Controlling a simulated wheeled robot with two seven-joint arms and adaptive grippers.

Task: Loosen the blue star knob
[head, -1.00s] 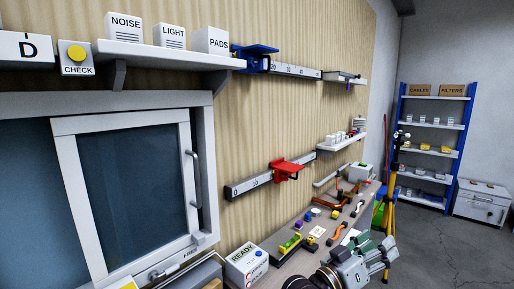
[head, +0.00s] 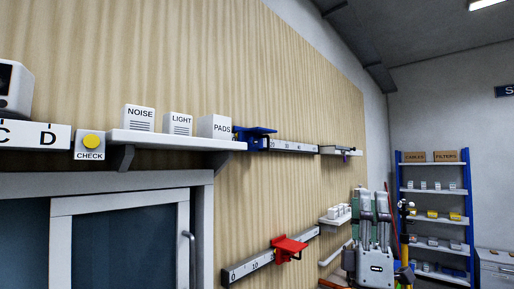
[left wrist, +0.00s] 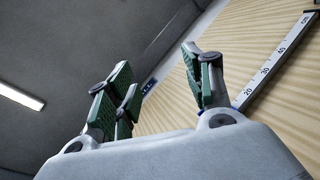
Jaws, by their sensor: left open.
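A blue carriage (head: 255,138) sits on the upper wall ruler (head: 293,146) in the head view, just right of the PADS box. It has a flat blue top plate and a small blue part at its left side; I cannot make out a star shape there. My left gripper (head: 375,196) is at the lower right, well right of and below the blue carriage, with its fingers pointing up. It is open and empty. In the left wrist view, its green-padded fingers (left wrist: 163,70) stand apart, with a wall ruler (left wrist: 275,62) beyond them. My right gripper is not in view.
A red carriage (head: 287,248) sits on the lower ruler (head: 250,268). A white shelf (head: 175,141) with labelled boxes lies left of the blue carriage. Blue-framed racking (head: 399,205) stands at the back.

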